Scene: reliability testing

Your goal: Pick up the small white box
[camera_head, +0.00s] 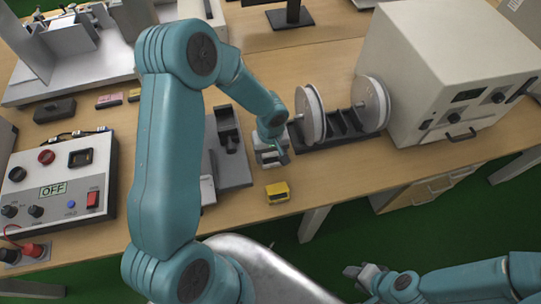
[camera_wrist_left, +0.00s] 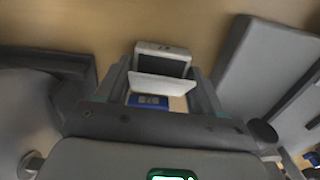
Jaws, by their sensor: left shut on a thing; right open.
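The small white box (camera_wrist_left: 165,86) shows in the left wrist view between the two fingers of my left gripper (camera_wrist_left: 160,92). It has a pale front face, and a dark recessed area behind it. The left gripper is shut on it. In the head view my left gripper (camera_head: 272,157) is low over the wooden table, between a grey fixture and the spool rack; the box is mostly hidden there by the gripper. I cannot tell whether the box touches the table. My right gripper (camera_head: 365,274) is open and empty, off the table's front edge at the lower right.
A yellow box (camera_head: 278,192) lies near the table's front edge, close to the left gripper. A spool rack (camera_head: 345,124) and a large beige oven-like machine (camera_head: 445,75) stand to the right. A grey fixture (camera_head: 228,150) and a control panel (camera_head: 58,185) are to the left.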

